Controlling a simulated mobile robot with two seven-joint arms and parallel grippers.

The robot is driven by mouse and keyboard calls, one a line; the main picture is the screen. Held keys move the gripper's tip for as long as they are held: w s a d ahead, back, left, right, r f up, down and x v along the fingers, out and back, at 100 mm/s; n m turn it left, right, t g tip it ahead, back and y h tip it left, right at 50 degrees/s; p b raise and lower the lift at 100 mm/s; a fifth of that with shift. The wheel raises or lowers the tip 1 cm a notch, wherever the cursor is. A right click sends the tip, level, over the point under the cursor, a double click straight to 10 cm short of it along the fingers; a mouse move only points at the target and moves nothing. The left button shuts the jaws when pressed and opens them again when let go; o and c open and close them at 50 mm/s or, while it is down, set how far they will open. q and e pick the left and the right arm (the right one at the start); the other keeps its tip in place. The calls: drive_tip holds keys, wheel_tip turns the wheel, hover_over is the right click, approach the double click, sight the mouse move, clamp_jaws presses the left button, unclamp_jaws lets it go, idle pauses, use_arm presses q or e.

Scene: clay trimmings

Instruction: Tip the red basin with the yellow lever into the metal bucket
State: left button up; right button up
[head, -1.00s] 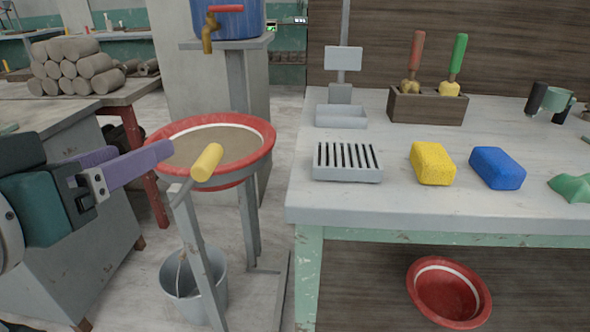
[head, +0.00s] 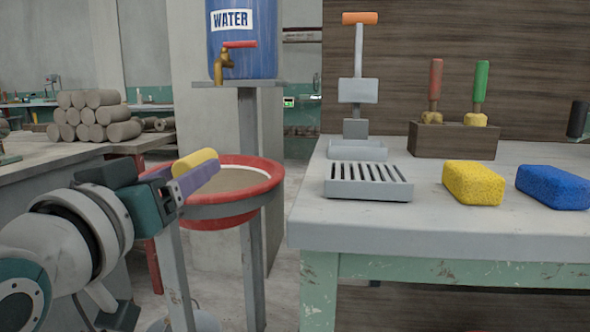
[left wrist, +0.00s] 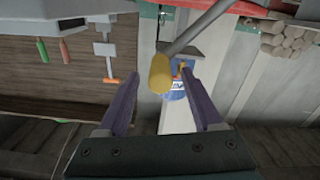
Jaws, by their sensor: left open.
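The red basin (head: 268,186) stands on its grey stand at centre left, looks about level, and holds grey-brown contents. Its yellow lever (head: 194,160) shows just behind my left gripper (head: 205,176) in the head view. In the left wrist view the yellow lever (left wrist: 160,73) appears between the spread purple fingers of the left gripper (left wrist: 160,76), with a gap on each side. The left gripper is open and empty. Only a bit of the metal bucket (head: 205,321) shows at the bottom edge, below the basin. My right gripper is not in view.
A blue water barrel (head: 250,45) with a tap stands behind the basin. A workbench (head: 420,218) on the right carries a slotted tray (head: 368,190), a yellow sponge (head: 472,183) and a blue sponge (head: 553,187). Clay rolls (head: 95,115) lie on a table at the back left.

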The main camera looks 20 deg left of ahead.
use_arm(q)
drive_tip(key=shift+x, duration=1.65)
clamp_jaws()
